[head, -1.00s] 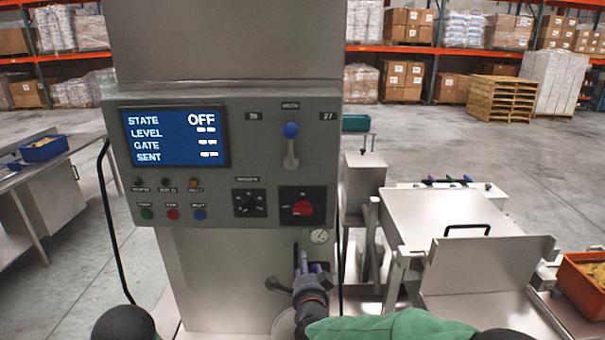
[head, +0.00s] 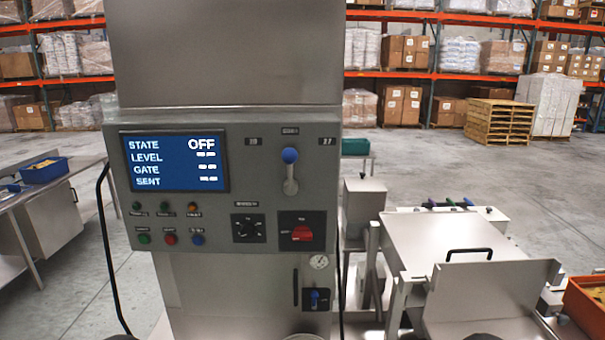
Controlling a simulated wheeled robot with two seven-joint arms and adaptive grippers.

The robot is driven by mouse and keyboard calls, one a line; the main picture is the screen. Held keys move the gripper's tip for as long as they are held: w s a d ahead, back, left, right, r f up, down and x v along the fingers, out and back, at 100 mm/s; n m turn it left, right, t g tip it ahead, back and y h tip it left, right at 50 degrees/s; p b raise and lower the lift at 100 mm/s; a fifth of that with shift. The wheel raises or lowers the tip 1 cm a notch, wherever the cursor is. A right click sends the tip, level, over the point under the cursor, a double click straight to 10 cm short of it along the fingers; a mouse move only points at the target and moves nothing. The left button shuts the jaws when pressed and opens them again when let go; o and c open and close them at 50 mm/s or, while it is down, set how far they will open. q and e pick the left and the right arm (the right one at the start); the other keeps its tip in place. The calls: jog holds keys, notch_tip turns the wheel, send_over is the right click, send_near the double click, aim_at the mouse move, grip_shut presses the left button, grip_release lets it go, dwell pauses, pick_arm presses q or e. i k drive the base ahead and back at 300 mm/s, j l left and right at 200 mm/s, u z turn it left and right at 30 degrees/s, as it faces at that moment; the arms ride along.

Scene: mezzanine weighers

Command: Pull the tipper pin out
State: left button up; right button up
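I cannot single out the tipper pin with certainty. A steel tipper-like unit with a flat lid (head: 445,240) stands right of the machine, with a raised front plate (head: 490,295) and a black handle (head: 469,252). Small blue, green and purple handles (head: 452,204) sit along its back edge; they are too small to tell apart well. A blue-handled valve (head: 316,297) is on the machine's lower front, below a round gauge (head: 318,262). Neither of my grippers is in view; only dark bits of my arms show at the bottom edge.
The grey control panel (head: 270,190) has a screen (head: 174,161) reading STATE OFF, a blue-knobbed lever (head: 290,170) and a red rotary switch (head: 302,233). An orange bin (head: 586,305) stands at far right, a blue tray (head: 43,170) on the left table.

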aim_at(562, 320)
jog(key=z, duration=1.6)
